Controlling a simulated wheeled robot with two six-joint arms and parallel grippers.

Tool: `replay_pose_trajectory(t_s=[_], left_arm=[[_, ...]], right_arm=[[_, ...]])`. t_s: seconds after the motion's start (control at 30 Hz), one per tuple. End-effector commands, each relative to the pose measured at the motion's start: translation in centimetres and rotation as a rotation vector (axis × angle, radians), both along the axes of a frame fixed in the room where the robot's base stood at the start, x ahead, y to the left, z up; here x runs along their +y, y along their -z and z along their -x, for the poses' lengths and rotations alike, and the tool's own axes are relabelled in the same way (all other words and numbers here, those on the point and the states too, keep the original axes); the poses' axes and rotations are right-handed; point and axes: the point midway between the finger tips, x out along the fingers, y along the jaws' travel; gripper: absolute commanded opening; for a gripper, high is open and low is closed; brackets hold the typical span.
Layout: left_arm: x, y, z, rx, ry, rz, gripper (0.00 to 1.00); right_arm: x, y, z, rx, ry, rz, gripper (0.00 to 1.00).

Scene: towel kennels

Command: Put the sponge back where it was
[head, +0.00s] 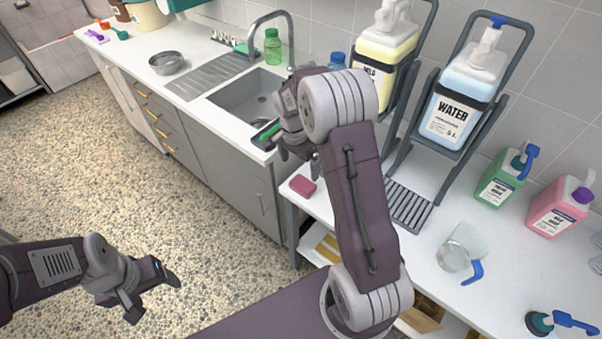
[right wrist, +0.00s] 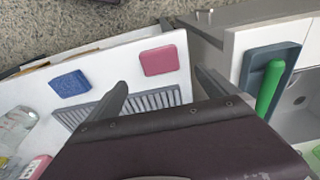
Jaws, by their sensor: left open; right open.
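A pink sponge (head: 302,185) lies flat on the white counter near its left front corner, below my right gripper (head: 299,160) in the head view. In the right wrist view the pink sponge (right wrist: 159,61) lies ahead, between the lines of my two open fingers (right wrist: 162,92) and clear of them. A blue sponge (right wrist: 69,83) lies on the same counter beside a grey slatted drain grate (right wrist: 150,99); in the head view my right arm hides it. The frames do not show which sponge is meant. My left gripper (head: 153,294) is open and empty above the floor.
A sink (head: 245,100) and a dark tray (right wrist: 250,65) with a green-handled tool (right wrist: 270,87) are next to the counter. Racks hold yellow and water jugs (head: 460,95).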

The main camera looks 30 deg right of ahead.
Motion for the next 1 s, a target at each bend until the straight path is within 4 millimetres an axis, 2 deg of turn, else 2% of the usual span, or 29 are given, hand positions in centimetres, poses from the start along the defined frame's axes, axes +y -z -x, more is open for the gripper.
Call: replay_pose_trajectory(t_s=[0.1,0.27,0.37,0.5,0.6,0.7,1.0], left_arm=[[0.0,-0.1,0.0,0.0,0.0,0.0,0.72],[0.0,-0.1,0.0,0.0,0.0,0.0,0.72],[0.0,-0.1,0.0,0.0,0.0,0.0,0.72],[0.0,-0.1,0.0,0.0,0.0,0.0,0.72],[0.0,0.0,0.0,0.0,0.0,0.0,0.72],[0.0,0.0,0.0,0.0,0.0,0.0,0.72],[0.0,-0.1,0.0,0.0,0.0,0.0,0.72]], right_arm=[[0.1,-0.9,0.0,0.0,0.0,0.0,0.97],[0.8,-1.2,0.7,0.002,-0.052,-0.005,0.97],[3.5,-1.7,4.1,0.009,-0.299,-0.023,0.97],[7.4,-1.8,11.1,0.008,-0.756,-0.038,0.97],[8.9,-1.4,15.2,0.003,-0.998,-0.034,0.97],[9.5,-1.1,17.4,0.001,-1.127,-0.028,0.97],[9.6,-1.0,17.9,0.003,-1.16,-0.028,0.97]])
